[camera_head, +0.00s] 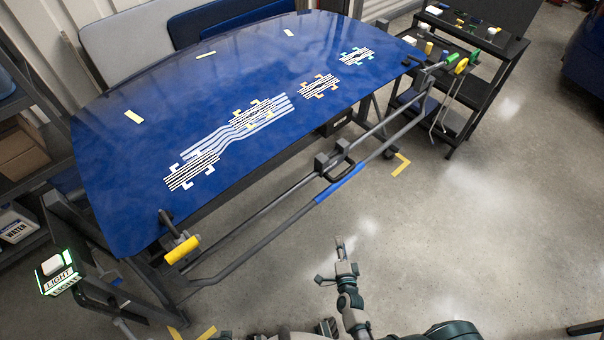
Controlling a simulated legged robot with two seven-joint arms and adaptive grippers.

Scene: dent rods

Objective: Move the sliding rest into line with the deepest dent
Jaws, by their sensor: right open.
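A blue car panel (150,190) lies tilted on a grey stand. Several bracketed striped patches sit in a row on it: lower left (192,171), middle (262,108), right of middle (320,87) and far right (356,56). Wide white reflected stripes (272,117) run across the lower two and bend near the middle patch. My left gripper cannot be made out.
The rails (270,235) have a blue band (339,184) under the rest and a yellow grip (182,249) at the left end. A tool cart (480,85) stands upper right, a LIGHT box (58,275) lower left. The floor (480,230) at right is clear.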

